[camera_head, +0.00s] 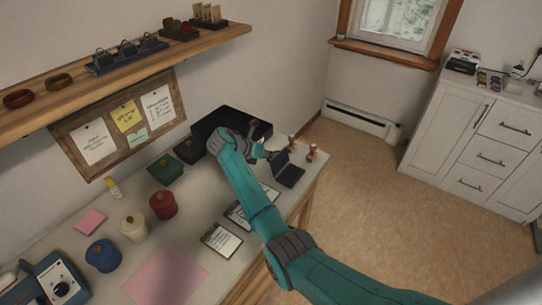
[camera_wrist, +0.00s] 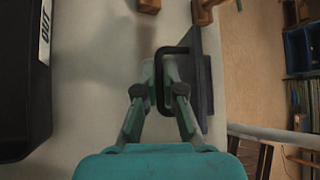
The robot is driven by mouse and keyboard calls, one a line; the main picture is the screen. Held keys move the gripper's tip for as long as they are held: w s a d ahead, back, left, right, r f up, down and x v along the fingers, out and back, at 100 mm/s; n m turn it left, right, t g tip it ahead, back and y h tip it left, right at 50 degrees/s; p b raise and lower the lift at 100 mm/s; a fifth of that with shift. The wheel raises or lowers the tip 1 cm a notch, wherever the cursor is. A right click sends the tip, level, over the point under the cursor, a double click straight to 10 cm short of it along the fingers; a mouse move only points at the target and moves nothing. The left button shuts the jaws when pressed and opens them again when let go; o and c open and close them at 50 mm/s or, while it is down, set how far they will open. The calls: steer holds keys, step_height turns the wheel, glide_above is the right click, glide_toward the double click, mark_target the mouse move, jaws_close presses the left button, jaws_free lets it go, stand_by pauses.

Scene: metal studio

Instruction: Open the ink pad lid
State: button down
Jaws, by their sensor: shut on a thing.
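The ink pad (camera_head: 290,176) is a dark, flat box near the right end of the worktable, with its lid (camera_head: 279,161) standing up from the base in the head view. In the wrist view the lid (camera_wrist: 207,75) shows as a dark slab with a bracket-shaped handle (camera_wrist: 174,50) on its left side. My gripper (camera_head: 266,153) is at the lid's left side. In the wrist view my gripper (camera_wrist: 163,72) has its fingers closed on the handle. The base is mostly hidden behind the lid in that view.
Wooden-handled stamps (camera_head: 311,153) stand just beyond the pad. A black tray (camera_head: 205,125), labelled OUT in the wrist view (camera_wrist: 44,35), lies to the left. The table's right edge is close.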

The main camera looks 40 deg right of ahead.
steer(key=c, duration=1.6)
jaws_free()
steer(key=shift+o, duration=0.2)
steer(key=v, duration=1.1)
steer(key=shift+a+r, duration=0.3)
steer(key=shift+a, duration=0.05)
